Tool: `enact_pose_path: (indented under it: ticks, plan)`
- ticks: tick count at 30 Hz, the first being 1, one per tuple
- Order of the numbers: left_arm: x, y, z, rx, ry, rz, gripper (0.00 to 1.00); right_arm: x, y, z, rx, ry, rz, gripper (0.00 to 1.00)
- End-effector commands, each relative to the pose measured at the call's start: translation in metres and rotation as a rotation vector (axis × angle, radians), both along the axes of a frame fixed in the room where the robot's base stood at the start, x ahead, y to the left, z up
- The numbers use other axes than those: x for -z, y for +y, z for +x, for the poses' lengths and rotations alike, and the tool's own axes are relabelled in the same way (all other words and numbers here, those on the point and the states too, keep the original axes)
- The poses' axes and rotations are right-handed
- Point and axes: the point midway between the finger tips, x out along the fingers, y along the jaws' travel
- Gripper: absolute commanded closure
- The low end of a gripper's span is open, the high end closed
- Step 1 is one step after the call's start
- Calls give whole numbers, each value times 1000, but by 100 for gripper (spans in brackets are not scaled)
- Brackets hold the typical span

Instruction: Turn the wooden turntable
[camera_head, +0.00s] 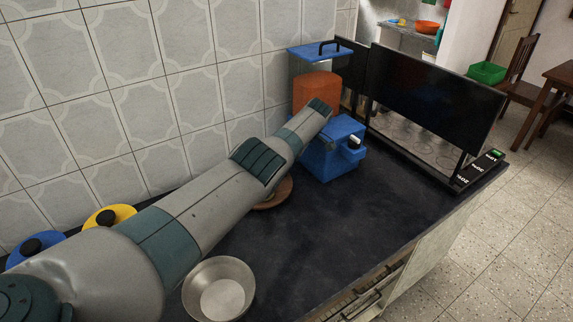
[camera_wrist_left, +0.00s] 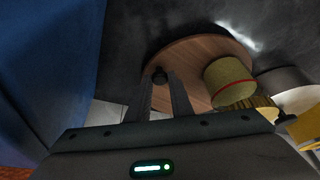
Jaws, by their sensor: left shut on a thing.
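The wooden turntable (camera_head: 278,194) is a round brown disc on the dark counter, mostly hidden behind my left arm in the head view. In the left wrist view its brown top (camera_wrist_left: 190,52) shows more fully. A small dark knob (camera_wrist_left: 160,74) stands near its edge, between the fingertips of my left gripper (camera_wrist_left: 161,84), which is shut on it. A yellowish tin (camera_wrist_left: 228,82) with a red band stands on the turntable, right of the fingers. The left gripper is hidden in the head view. My right gripper is not in view.
A steel bowl (camera_head: 219,289) sits near the front. Yellow (camera_head: 109,215) and blue (camera_head: 37,245) lidded pots are by the tiled wall. A dark-panelled hob (camera_head: 435,95) stands at right; the counter's middle is clear.

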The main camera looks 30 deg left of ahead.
Motion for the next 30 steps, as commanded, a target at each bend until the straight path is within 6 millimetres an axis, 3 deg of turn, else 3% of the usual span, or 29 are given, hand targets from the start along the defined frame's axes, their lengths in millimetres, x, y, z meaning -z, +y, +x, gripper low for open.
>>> enact_pose_path:
  ticks: [8,9,11,12,23,30]
  plan:
    - [-1,1,1,0,-3,2,100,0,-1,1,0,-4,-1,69]
    - [-1,1,1,0,-3,2,78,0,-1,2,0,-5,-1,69]
    - [-1,1,1,0,-3,1,63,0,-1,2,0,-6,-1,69]
    - [-1,1,1,0,-2,1,62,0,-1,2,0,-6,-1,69]
    - [-2,-1,0,0,-1,0,62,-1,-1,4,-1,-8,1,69]
    - [-18,-7,1,1,-3,0,62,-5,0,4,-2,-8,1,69]
